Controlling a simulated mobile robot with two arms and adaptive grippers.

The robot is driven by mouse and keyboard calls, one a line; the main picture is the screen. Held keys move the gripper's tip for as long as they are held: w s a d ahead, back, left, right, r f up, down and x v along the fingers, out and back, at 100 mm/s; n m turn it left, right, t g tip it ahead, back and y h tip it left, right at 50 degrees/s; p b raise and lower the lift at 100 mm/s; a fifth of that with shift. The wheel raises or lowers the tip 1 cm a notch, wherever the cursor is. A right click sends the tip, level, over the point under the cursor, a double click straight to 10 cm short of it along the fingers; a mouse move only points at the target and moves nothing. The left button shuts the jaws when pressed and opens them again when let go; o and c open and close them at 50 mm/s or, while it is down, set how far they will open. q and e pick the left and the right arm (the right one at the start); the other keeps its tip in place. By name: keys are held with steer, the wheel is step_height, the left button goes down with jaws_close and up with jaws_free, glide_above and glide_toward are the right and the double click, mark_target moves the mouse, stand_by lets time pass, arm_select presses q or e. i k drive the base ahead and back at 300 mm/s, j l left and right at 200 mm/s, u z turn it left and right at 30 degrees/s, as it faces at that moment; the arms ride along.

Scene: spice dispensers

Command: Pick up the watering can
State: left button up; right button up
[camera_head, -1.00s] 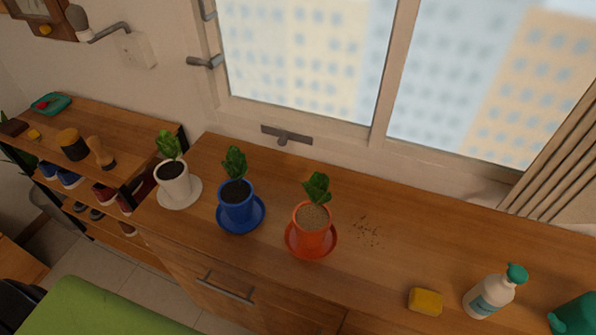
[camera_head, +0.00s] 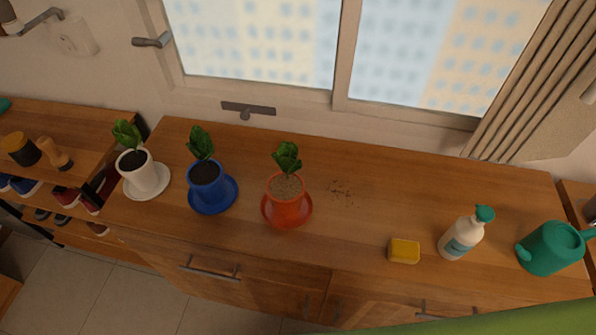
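The watering can (camera_head: 550,250) is green and stands upright on the right end of the wooden counter (camera_head: 400,190). Its handle or spout reaches the right edge of the view. To its left stands a white bottle with a green pump top (camera_head: 465,235). Neither of my grippers shows in the view, and nothing is seen touching the can.
A yellow sponge (camera_head: 404,251) lies left of the bottle. Potted plants in white (camera_head: 146,177), blue (camera_head: 209,183) and orange (camera_head: 287,203) pots stand on saucers to the left. Soil crumbs (camera_head: 342,193) lie beside the orange pot. A curtain (camera_head: 520,85) hangs at right.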

mark_target(555, 245)
steer(key=l+z, duration=0.2)
steer(key=z, duration=1.8)
steer(key=l, duration=0.35)
steer(key=i+u, duration=0.05)
